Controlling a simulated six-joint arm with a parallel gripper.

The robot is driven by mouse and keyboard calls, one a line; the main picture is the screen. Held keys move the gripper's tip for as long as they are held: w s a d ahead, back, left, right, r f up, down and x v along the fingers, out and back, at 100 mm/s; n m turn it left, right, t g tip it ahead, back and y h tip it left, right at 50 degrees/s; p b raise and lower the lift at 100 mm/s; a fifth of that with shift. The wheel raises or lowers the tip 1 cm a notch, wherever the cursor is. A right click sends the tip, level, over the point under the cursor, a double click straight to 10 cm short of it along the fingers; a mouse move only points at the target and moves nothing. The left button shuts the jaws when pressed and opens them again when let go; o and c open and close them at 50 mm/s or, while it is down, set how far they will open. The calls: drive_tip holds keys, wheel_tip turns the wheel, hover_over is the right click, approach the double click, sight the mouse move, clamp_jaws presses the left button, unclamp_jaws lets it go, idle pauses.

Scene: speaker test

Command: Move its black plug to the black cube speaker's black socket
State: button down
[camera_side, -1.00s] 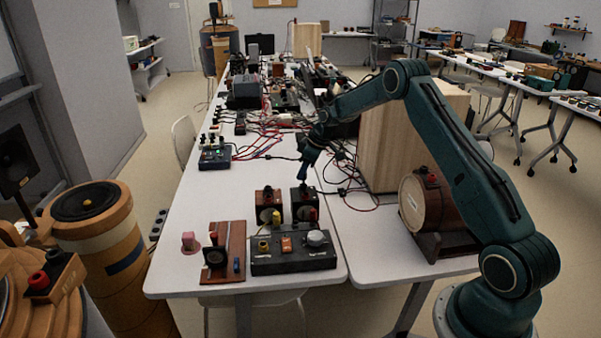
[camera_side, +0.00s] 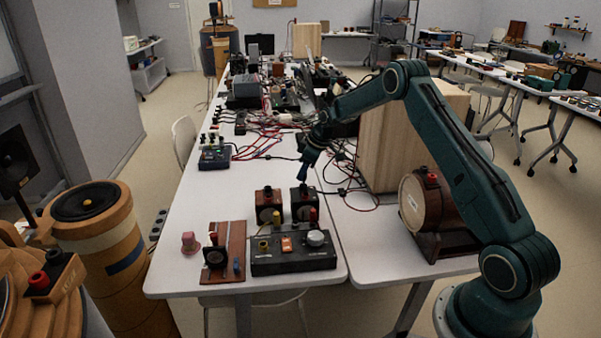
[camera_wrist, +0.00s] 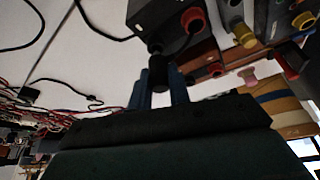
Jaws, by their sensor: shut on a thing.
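The black cube speaker (camera_side: 305,206) stands on the white table behind the control box. In the wrist view it shows at the top (camera_wrist: 160,14), with a red plug (camera_wrist: 192,18) on its face. My gripper (camera_side: 302,179) points down just above the speaker's top. In the wrist view my gripper (camera_wrist: 160,88) is shut on the black plug (camera_wrist: 158,72), held between two blue fingers. The plug's far end is close to a dark round part, seemingly the speaker's black socket (camera_wrist: 154,48). I cannot tell whether the plug is inside it.
A reddish-brown cube speaker (camera_side: 268,205) stands just left of the black one. In front are a black control box (camera_side: 293,262) and a wooden board (camera_side: 224,262) with a small device. Red and black cables (camera_side: 350,192) lie at the right.

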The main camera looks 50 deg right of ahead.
drive_tip(key=shift+f, duration=0.9)
idle(1.6)
drive_tip(key=c, duration=1.2)
unclamp_jaws()
drive_tip(key=shift+c, duration=0.2)
drive_tip(key=shift+r, duration=0.15)
drive_tip(key=shift+r, duration=3.65)
